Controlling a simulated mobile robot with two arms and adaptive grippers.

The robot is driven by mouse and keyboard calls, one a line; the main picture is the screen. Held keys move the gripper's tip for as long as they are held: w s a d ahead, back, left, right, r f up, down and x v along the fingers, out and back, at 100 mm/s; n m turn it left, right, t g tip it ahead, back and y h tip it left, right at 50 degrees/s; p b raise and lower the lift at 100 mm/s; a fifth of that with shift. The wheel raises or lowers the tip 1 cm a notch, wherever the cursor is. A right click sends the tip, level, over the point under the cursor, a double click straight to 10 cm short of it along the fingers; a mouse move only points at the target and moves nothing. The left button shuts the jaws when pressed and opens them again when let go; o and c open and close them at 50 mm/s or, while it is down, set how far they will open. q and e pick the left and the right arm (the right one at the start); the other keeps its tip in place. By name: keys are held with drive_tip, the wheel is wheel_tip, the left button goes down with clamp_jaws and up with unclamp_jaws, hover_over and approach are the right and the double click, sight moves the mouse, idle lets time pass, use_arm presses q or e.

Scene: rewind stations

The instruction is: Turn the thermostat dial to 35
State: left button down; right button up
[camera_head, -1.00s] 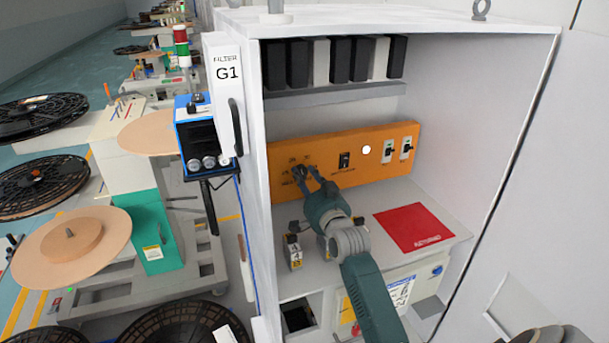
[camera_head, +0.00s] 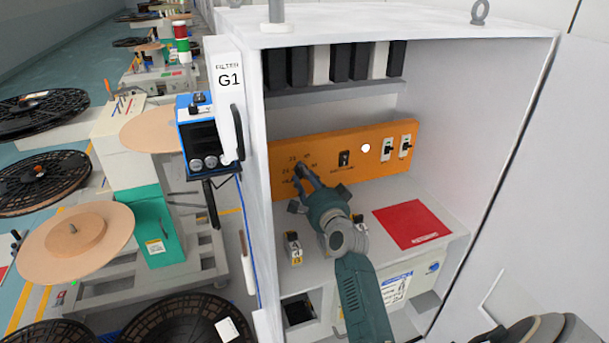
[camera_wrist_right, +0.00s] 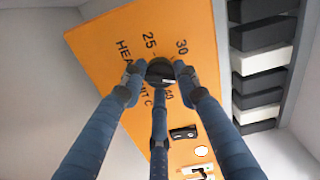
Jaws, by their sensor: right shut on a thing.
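The thermostat dial (camera_wrist_right: 160,71) is a small dark round knob on the orange panel (camera_wrist_right: 115,45). In the wrist view the printed 25 and 30 lie above it, and a partly covered number lies below it. A pale mark shows on the dial's lower right part. My right gripper (camera_wrist_right: 159,76) is shut on the dial, with fingers on its left and right sides and a third finger below. In the head view the right gripper (camera_head: 302,171) reaches the panel's left part and largely hides the dial. My left gripper is not in view.
A black switch (camera_head: 344,158), a white round light (camera_head: 366,148) and two breakers (camera_head: 388,149) sit right of the dial. A red mat (camera_head: 411,224) lies on the cabinet shelf.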

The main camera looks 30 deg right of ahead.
drive_tip(key=shift+d+r, duration=0.1)
drive_tip(key=shift+r, duration=0.1)
idle(0.4)
drive_tip(key=o, duration=0.9)
drive_tip(key=shift+o, duration=1.3)
drive_tip(key=shift+f, duration=0.15)
drive_tip(key=v, duration=1.2)
drive_tip(key=shift+d, duration=0.1)
drive_tip(key=shift+s+f, duration=0.15)
